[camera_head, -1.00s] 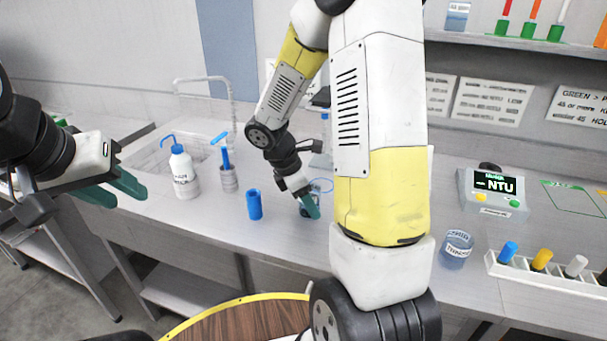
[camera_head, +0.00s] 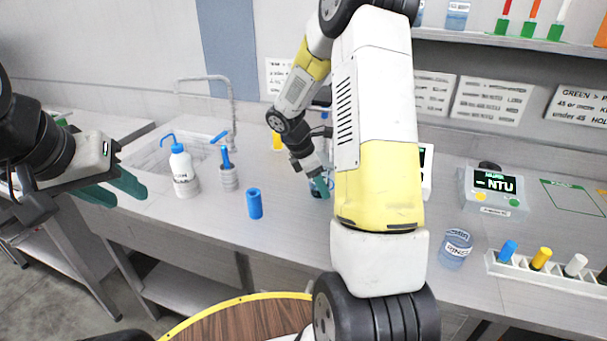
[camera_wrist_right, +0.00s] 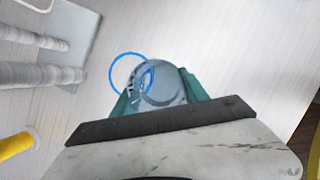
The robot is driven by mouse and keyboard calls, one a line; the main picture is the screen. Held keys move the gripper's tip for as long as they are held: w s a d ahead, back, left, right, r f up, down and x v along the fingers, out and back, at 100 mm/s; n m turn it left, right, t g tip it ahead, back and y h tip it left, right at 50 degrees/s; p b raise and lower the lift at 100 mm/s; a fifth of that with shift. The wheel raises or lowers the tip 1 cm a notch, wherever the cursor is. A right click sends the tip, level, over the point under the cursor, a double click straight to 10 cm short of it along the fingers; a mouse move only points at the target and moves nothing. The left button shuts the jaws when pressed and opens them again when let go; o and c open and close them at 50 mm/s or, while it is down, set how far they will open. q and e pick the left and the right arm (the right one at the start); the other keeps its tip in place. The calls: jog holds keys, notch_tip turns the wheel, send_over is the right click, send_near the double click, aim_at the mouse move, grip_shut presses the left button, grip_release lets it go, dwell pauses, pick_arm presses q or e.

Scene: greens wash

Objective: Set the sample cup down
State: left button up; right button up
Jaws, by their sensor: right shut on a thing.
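My right gripper (camera_head: 322,187) reaches down over the middle of the counter, partly behind my own arm in the head view. In the right wrist view it is shut on the sample cup (camera_wrist_right: 165,84), a clear, bluish cup between the teal fingers. Only a small part of the cup (camera_head: 315,191) shows in the head view. A thin blue ring (camera_wrist_right: 113,72) is marked on the counter; the cup overlaps its right part, off its centre. I cannot tell whether the cup touches the counter. My left gripper (camera_head: 118,188) is open and empty at the left.
A blue cylinder (camera_head: 255,204) stands left of the right gripper. A wash bottle (camera_head: 183,173) and a grey holder (camera_head: 228,178) stand near the sink. A labelled clear cup (camera_head: 455,250), a vial rack (camera_head: 545,273) and the NTU meter (camera_head: 492,192) are at the right.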

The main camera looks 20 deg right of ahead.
jog(key=shift+f, duration=0.25)
jog(key=o, duration=1.5)
